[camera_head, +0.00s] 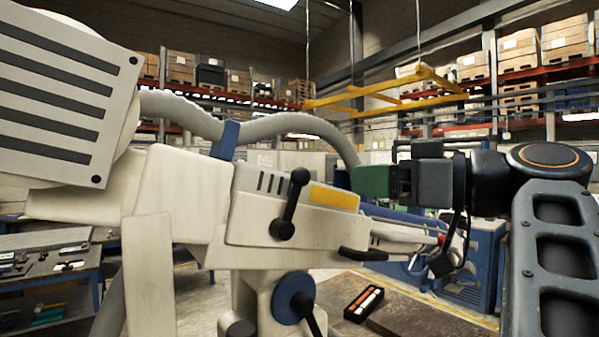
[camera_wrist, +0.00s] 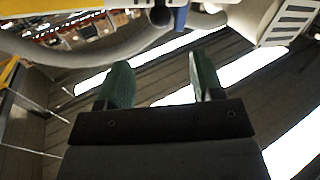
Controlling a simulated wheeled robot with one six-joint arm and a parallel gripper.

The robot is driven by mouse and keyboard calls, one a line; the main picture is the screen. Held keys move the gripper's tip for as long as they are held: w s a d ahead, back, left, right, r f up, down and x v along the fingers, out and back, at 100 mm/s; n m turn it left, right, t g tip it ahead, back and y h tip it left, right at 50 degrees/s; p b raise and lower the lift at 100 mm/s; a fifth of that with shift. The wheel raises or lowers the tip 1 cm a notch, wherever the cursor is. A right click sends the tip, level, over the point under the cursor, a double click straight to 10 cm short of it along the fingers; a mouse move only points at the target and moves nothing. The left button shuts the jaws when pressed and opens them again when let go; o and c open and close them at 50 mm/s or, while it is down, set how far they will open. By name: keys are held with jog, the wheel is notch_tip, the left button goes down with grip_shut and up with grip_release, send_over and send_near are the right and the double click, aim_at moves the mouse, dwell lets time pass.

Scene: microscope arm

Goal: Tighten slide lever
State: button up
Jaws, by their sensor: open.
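The white microscope arm (camera_head: 165,195) spans the left and middle of the head view. On its side is a black lever with round ends (camera_head: 290,205), standing tilted. Lower down, a second black lever runs from a blue disc (camera_head: 293,298), and a black handle (camera_head: 362,254) juts out at the right end. I cannot tell which one is the slide lever. My gripper (camera_head: 372,181) points left, right of the arm and above the black handle, touching none of these levers. In the wrist view its two green fingers (camera_wrist: 162,82) stand apart with nothing between them.
A grey hose (camera_head: 270,125) with a blue clamp (camera_head: 226,140) arches over the arm. A yellow frame (camera_head: 385,90) hangs behind. A small black tray (camera_head: 363,304) lies below on a surface. A blue cabinet (camera_head: 485,265) stands behind my arm at right.

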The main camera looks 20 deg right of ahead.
aim_at(309, 176)
jog(key=p+x, duration=0.3)
jog(key=x, duration=0.8)
jog(key=shift+a+p, duration=0.15)
jog(key=shift+p, duration=0.25)
jog(key=shift+w+a, duration=0.35)
jog(key=shift+w, duration=0.25)
jog(key=shift+f, duration=0.1)
grip_shut()
